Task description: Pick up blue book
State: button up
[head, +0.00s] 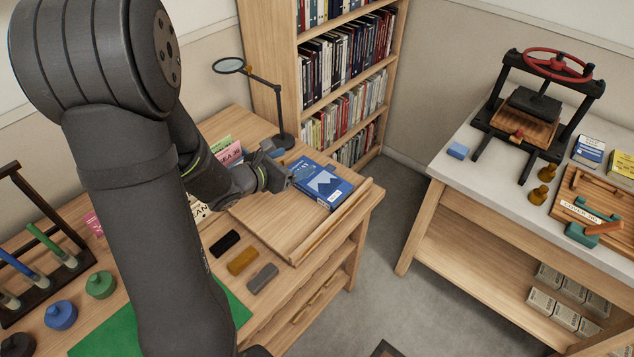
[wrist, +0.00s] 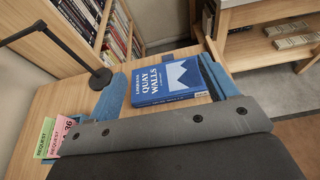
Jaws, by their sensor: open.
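The blue book (head: 322,185) lies flat on the wooden desk's sloped board, its cover showing white peaks. In the wrist view the blue book (wrist: 168,80) reads "Quay Walls". My gripper (head: 284,168) is open and empty, just left of the book in the head view. In the wrist view the two blue fingers of my gripper (wrist: 163,75) stand on either side of the book, apart from each other. I cannot tell exactly how high the fingertips are over the board.
A magnifier lamp (head: 281,110) stands behind the board, beside a tall bookshelf (head: 270,60). A raised ledge (head: 335,220) runs along the board's front edge. Dark, ochre and grey blocks (head: 243,261) lie in front. Request slips (wrist: 60,138) are at left. A press (head: 540,100) stands on the far table.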

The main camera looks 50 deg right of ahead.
jog(key=o, duration=0.4)
